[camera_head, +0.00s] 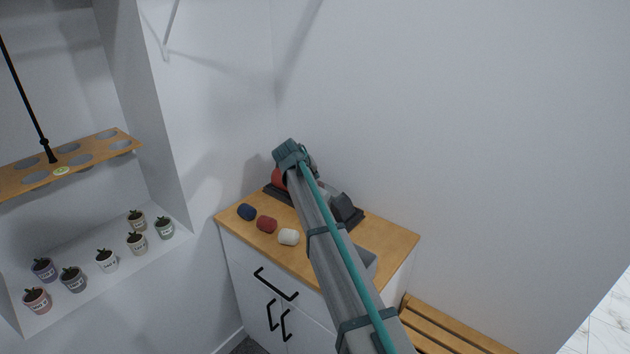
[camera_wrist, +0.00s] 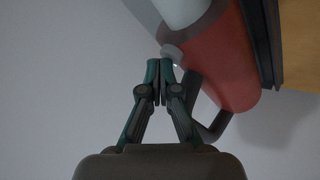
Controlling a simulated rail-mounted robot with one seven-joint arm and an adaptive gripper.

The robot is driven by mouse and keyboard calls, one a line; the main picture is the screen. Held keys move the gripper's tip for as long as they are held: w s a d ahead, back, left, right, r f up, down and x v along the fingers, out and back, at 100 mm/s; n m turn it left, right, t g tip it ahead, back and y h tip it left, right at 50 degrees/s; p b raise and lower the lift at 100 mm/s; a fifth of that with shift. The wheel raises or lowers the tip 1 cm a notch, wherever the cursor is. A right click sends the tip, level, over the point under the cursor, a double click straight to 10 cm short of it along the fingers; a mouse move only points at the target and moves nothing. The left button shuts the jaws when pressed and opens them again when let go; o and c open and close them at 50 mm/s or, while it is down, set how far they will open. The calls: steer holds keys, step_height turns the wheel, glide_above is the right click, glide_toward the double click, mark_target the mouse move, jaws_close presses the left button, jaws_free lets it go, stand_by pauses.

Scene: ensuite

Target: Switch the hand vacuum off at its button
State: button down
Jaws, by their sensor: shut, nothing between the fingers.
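The hand vacuum (camera_wrist: 228,62) fills the upper right of the wrist view, with a red body and a pale grey section. A round grey button (camera_wrist: 171,51) sits on its side. My gripper (camera_wrist: 160,66) is shut and empty. Its fingertips are right by the button's lower edge; I cannot tell whether they touch it. A small bright spot shows beside the fingertips. In the head view the vacuum's red part (camera_head: 279,179) shows on the cabinet, partly hidden behind my arm. My fingertips are hidden there.
Walls close in behind. A slatted bench (camera_head: 450,330) is at right. Several small pots stand in the left niche (camera_head: 100,285).

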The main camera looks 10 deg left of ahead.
steer(key=shift+r, duration=0.1)
steer(key=shift+r+p, duration=0.35)
steer(key=shift+r, duration=0.45)
steer(key=shift+r, duration=0.1)
steer(key=shift+r+p, duration=1.2)
steer(key=shift+r, duration=1.7)
